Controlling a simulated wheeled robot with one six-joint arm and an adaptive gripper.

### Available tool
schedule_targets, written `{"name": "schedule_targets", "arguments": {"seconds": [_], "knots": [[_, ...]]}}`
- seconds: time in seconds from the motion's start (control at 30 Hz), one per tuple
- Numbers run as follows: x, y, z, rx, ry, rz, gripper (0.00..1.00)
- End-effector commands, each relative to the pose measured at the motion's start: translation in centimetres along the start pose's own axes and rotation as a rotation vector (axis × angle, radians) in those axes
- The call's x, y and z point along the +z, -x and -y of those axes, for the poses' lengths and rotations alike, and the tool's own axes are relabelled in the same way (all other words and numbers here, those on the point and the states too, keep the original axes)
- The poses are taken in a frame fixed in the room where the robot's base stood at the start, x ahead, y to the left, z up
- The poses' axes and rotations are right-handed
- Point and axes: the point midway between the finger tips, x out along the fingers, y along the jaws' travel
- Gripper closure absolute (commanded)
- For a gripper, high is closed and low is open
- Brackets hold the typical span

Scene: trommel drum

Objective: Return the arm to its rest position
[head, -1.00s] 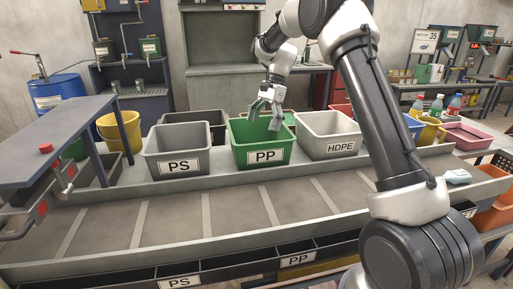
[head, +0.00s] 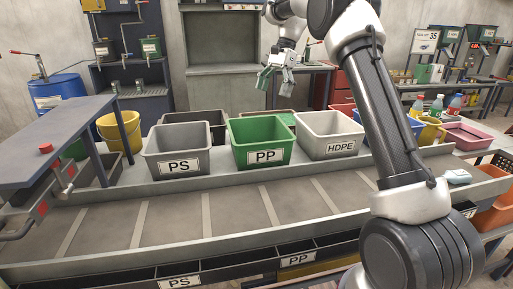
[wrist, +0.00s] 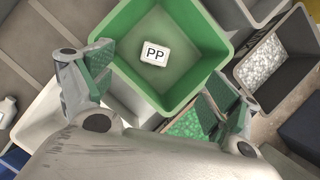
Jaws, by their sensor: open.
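My gripper (head: 275,79) is open and empty, raised above and behind the green PP bin (head: 262,155). Its two fingers stand apart in the wrist view (wrist: 160,95), with nothing between the pads. The green bin also shows below the fingers in the wrist view (wrist: 208,38). A white block marked PP (wrist: 154,53) lies on that bin's floor. My arm reaches up from the lower right in the head view and bends over toward the back wall.
The grey PS bin (head: 178,152) and HDPE bin (head: 330,137) flank the green bin. The conveyor belt (head: 235,213) in front is bare. A pale item (head: 457,176) lies at its right end. Several bottles (head: 437,105) stand at right. Open air surrounds my gripper.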

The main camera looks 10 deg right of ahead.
Motion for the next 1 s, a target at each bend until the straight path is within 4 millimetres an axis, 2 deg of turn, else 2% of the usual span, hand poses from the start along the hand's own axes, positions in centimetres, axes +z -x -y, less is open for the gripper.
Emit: {"name": "schedule_targets", "arguments": {"seconds": [0.2,0.33,0.37,0.47,0.6,0.77,0.87,1.0], "knots": [[0.0,0.0,0.0,0.000,0.017,0.000,0.11],[-0.6,0.0,0.8,-0.031,0.125,-0.025,0.11],[-0.9,-0.2,0.9,-0.036,0.162,-0.037,0.11],[-2.8,-3.7,-0.2,-0.003,0.286,-0.059,0.11],[-3.0,-5.0,-3.7,0.028,0.450,-0.108,0.11],[-1.6,-4.6,-9.5,0.053,0.629,-0.181,0.11],[-0.2,-4.0,-13.9,0.068,0.740,-0.235,0.11],[2.3,-3.5,-21.2,0.090,0.890,-0.321,0.11]]}}
